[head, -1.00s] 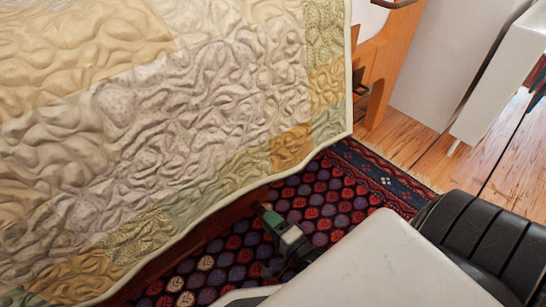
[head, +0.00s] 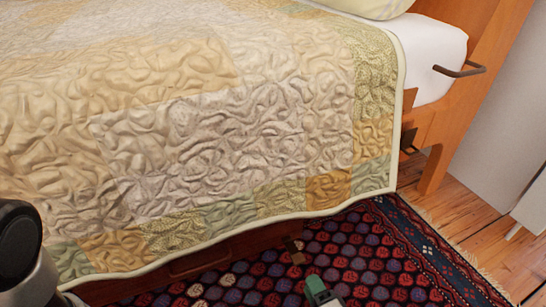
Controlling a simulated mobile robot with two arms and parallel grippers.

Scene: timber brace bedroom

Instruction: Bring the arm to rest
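My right gripper (head: 316,287) shows only in part at the bottom edge of the head view, as a small green and grey tip above the patterned rug (head: 345,250). Its fingers are too small and cut off to tell open from shut. Nothing can be seen held in it. It is just in front of the bed's lower side. A dark, rounded part of my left arm shows at the lower left; the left gripper is not in view.
A bed with a patchwork quilt (head: 215,115) fills most of the view. Its wooden frame (head: 465,110) stands at the right, with a metal rail (head: 460,71) by the white mattress (head: 428,50). Wooden floor (head: 478,210) is bare at the right.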

